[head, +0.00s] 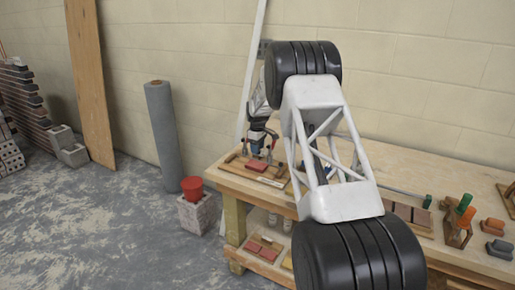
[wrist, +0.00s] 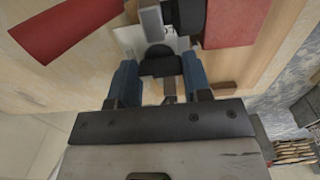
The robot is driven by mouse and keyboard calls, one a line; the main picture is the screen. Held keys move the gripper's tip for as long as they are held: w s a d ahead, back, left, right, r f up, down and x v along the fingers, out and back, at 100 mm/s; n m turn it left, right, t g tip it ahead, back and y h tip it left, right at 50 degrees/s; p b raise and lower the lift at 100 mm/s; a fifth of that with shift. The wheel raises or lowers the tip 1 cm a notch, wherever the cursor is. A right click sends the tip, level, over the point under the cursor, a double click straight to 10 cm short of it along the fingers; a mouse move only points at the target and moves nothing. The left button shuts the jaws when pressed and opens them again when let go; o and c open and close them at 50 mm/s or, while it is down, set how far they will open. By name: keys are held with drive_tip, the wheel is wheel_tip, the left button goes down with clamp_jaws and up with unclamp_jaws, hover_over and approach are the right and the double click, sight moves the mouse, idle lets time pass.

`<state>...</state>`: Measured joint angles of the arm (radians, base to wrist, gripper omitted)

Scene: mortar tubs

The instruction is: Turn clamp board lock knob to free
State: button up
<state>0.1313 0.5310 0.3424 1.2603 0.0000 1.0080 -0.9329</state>
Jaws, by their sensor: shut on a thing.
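The black lock knob (wrist: 160,60) is between the blue fingers of my gripper (wrist: 160,72) in the wrist view, and the gripper is shut on it. A grey metal bar (wrist: 152,22) and a pale plate lie just beyond the knob. In the head view my gripper (head: 262,143) points down over the clamp board (head: 272,183) at the bench's left end. A red block (head: 256,167) lies there under the gripper. The knob cannot be made out in the head view, and its turn angle is unclear.
The wooden bench (head: 221,178) runs to the right with bricks, a wooden holder (head: 457,230) and green and orange items. A red tub (head: 192,186) stands on a block left of the bench. A grey roll (head: 165,135) leans at the wall. A lower shelf holds more pieces.

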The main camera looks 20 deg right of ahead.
drive_tip(key=o, duration=0.9)
drive_tip(key=shift+r, duration=0.15)
drive_tip(key=shift+r, duration=3.75)
drive_tip(key=shift+r, duration=0.1)
